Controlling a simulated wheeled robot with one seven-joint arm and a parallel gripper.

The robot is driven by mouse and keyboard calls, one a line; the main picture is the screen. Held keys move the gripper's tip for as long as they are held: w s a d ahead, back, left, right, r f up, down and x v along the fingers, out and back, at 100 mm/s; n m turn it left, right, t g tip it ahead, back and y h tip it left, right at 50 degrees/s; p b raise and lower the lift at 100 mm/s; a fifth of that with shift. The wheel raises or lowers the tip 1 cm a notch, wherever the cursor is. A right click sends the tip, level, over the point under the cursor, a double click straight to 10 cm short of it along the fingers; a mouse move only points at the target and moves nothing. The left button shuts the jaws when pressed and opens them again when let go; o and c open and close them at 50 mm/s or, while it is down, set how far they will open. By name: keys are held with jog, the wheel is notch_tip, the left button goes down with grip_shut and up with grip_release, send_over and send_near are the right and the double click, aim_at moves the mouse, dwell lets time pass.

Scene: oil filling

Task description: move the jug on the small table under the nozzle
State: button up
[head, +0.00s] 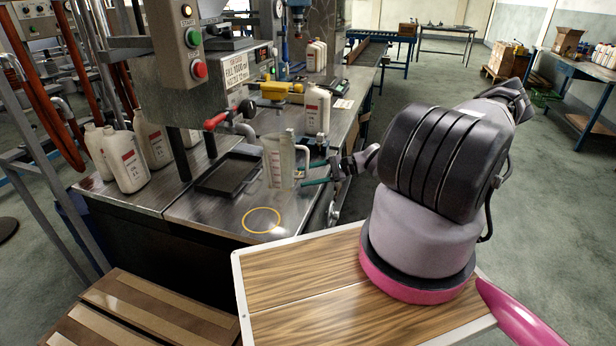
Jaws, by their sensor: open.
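A clear, translucent jug (279,162) stands upright on the metal tabletop (205,212), just right of a dark drip tray (220,186). Its handle faces right, towards my gripper. My gripper (307,174) reaches in from the right with its two teal fingers open, close to the jug's handle. I cannot tell whether the fingers are around the handle or touching it. The nozzle (247,132) of the filling machine, with a red-handled valve (216,121), hangs above the drip tray, left of the jug and higher.
A yellow ring (262,220) marks bare tabletop in front of the jug. White bottles (127,160) stand left of the tray, and another bottle (316,110) stands behind the jug. The machine's control box (185,45) overhangs the left side.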

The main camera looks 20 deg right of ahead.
jog(key=shift+d, duration=0.1)
jog(key=v, duration=1.1)
jog(key=s+a+r+n+g+h, duration=0.15)
jog(key=r+h, duration=0.25)
jog(key=r, duration=0.5)
jog(key=s+a+r+n+g+h, duration=0.1)
jog(key=s+a+r+n+h, duration=0.25)
jog(key=r, duration=0.65)
jog(key=s+a+r+n+g+h, duration=0.15)
jog(key=r+h, duration=0.25)
jog(key=r, duration=0.5)
jog(key=s+a+r+n+t, duration=0.1)
jog(key=s+a+r+t, duration=0.2)
jog(key=s+r, duration=0.5)
jog(key=s+a+r+n+t, duration=0.1)
jog(key=s+a+r+t, duration=0.1)
jog(key=s+r+t, duration=0.2)
jog(key=s+r+h, duration=0.1)
jog(key=s+r, duration=0.2)
jog(key=r, duration=0.2)
jog(key=shift+s+a, duration=0.4)
jog(key=shift+w+r+n, duration=0.15)
jog(key=shift+n, duration=0.1)
